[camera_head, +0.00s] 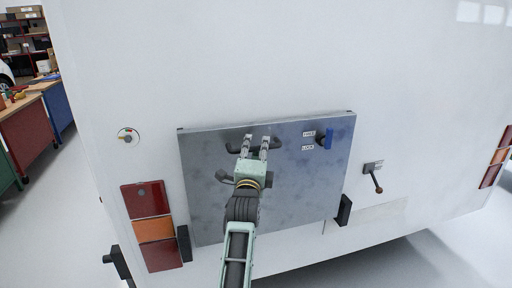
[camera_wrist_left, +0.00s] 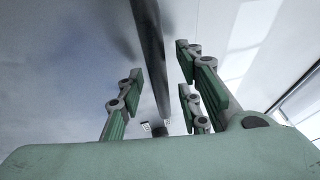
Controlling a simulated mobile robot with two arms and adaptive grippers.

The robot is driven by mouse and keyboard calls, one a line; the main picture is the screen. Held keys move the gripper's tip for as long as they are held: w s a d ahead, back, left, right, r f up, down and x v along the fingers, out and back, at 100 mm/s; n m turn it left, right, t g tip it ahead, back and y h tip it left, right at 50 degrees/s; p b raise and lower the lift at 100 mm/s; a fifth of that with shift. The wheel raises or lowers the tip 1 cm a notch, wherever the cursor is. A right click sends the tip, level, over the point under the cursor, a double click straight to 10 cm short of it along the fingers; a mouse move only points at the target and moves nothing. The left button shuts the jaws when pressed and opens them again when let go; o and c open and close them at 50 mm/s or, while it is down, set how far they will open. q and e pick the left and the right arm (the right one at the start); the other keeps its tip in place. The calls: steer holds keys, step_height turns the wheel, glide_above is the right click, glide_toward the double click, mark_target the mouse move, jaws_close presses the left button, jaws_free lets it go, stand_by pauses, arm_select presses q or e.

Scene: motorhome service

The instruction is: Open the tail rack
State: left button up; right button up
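The tail rack (camera_head: 300,185) is a grey metal panel, flat against the white back wall of the motorhome. A dark bar handle (camera_head: 236,149) sits near its upper middle. My left gripper (camera_head: 257,141) is at this handle with its fingers apart. In the left wrist view the dark handle bar (camera_wrist_left: 152,50) runs between the fingers, with visible gaps on both sides. My right gripper is not in view.
A small lever with a red-brown knob (camera_head: 378,188) is on the wall right of the panel. Black blocks (camera_head: 344,210) sit at the panel's lower sides. Tail lights (camera_head: 153,228) are at left. Workbenches (camera_head: 28,128) stand far left beyond clear floor.

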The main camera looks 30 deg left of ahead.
arm_select(q)
steer(key=shift+w+a, duration=0.1)
steer(key=shift+c, duration=0.4)
jaws_close()
steer(key=shift+f, duration=0.1)
